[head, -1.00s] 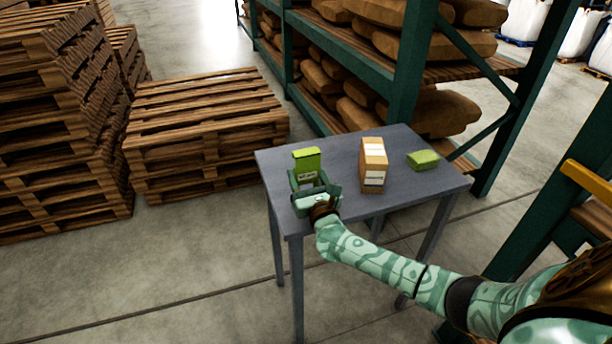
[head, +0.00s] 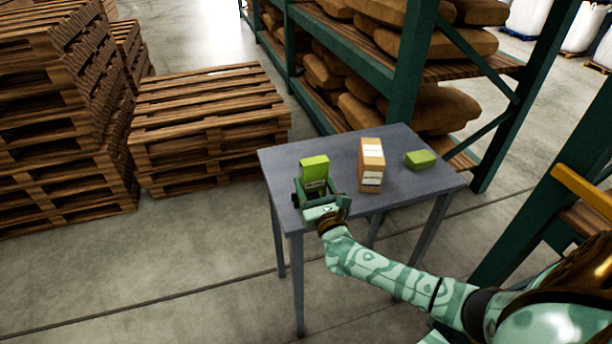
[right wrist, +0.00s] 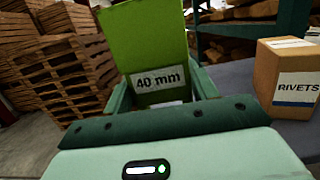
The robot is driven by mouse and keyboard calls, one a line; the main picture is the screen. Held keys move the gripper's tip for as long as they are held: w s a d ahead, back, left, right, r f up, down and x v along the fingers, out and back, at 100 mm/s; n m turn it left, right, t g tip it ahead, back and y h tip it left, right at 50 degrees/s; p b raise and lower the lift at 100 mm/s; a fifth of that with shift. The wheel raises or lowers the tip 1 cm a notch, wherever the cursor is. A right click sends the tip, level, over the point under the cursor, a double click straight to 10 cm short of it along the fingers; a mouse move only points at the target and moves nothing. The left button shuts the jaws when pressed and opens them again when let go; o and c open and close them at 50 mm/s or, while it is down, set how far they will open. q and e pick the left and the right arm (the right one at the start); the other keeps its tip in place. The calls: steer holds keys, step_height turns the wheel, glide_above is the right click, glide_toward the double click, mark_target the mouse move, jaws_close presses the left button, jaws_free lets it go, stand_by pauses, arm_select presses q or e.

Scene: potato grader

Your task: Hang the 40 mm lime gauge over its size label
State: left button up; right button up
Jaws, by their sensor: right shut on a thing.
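The lime gauge (head: 314,168) is a boxy lime-green piece near the table's left end. In the right wrist view the lime gauge (right wrist: 145,35) carries a white label reading "40 mm" low on its near face. My right gripper (head: 316,186) is shut on it, with one dark green finger at each side. The gauge stands upright between the fingers; its lower end is partly hidden by the gripper, and I cannot tell whether it touches the tabletop. No separate size label is recognisable in these views. My left gripper is not in view.
A grey table (head: 408,194) stands below. On it are a cardboard box (head: 371,160) labelled RIVETS and a low green block (head: 420,159). Pallet stacks (head: 205,125) stand left, and a green rack (head: 405,80) with sacks stands behind. The table's front middle is bare.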

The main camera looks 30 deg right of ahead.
mark_target(315, 183)
steer(key=shift+r+p+v, duration=0.15)
steer(key=shift+p+v, duration=0.1)
steer(key=shift+v, duration=0.8)
steer(key=shift+r+p+v, duration=0.2)
steer(key=shift+p+v, duration=0.1)
steer(key=shift+v, duration=0.7)
steer(key=shift+r+p+v, duration=0.15)
steer(key=shift+p+v, duration=0.1)
steer(key=shift+v, duration=0.8)
